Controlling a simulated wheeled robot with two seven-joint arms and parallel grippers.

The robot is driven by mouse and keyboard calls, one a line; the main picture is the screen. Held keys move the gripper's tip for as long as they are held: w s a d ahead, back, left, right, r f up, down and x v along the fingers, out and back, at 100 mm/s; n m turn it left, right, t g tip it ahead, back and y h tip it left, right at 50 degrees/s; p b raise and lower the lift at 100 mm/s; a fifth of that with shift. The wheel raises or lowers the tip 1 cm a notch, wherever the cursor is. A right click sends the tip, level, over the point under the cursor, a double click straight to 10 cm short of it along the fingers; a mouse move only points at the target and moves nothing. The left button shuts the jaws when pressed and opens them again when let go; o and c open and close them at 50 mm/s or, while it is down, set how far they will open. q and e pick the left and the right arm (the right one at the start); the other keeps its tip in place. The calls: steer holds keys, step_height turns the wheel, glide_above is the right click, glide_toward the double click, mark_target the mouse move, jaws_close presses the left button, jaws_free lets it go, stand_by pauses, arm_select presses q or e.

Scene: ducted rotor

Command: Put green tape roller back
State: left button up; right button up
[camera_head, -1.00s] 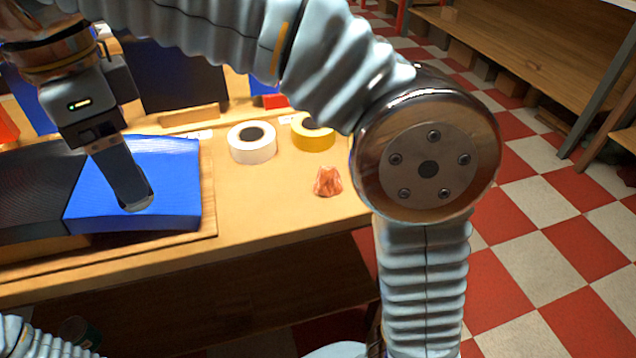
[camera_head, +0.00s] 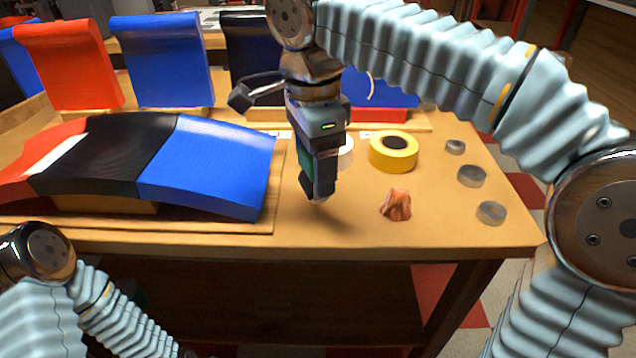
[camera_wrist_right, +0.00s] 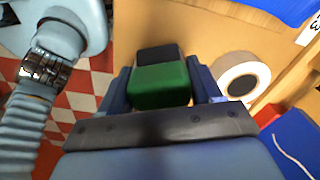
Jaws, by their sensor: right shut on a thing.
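My right gripper (camera_head: 318,190) points down over the bare wood of the table, to the right of the blue curved panel. It is shut on a green and black thing, seemingly the green tape roller (camera_wrist_right: 160,88). In the right wrist view the roller sits between the two fingers of my right gripper (camera_wrist_right: 162,80). In the head view only a sliver of green shows beside the fingers. A white tape roll (camera_head: 347,152) is partly hidden behind the gripper. A yellow tape roll (camera_head: 382,162) lies to its right. My left gripper is out of view.
The blue curved panel (camera_head: 205,165) joins black and red ones on a wooden board at left. An orange lump (camera_head: 397,205) and several grey discs (camera_head: 491,212) lie at right. Upright panels (camera_head: 162,60) stand behind. Bare wood lies around the gripper.

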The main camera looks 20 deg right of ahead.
steer(key=shift+d+f, duration=0.2)
steer(key=shift+f, duration=1.55)
steer(key=shift+f+b, duration=0.15)
steer(key=shift+b, duration=0.2)
steer(key=o, duration=1.1)
step_height(320, 180, up, 12)
steer(key=p, duration=0.3)
steer(key=shift+a, duration=0.15)
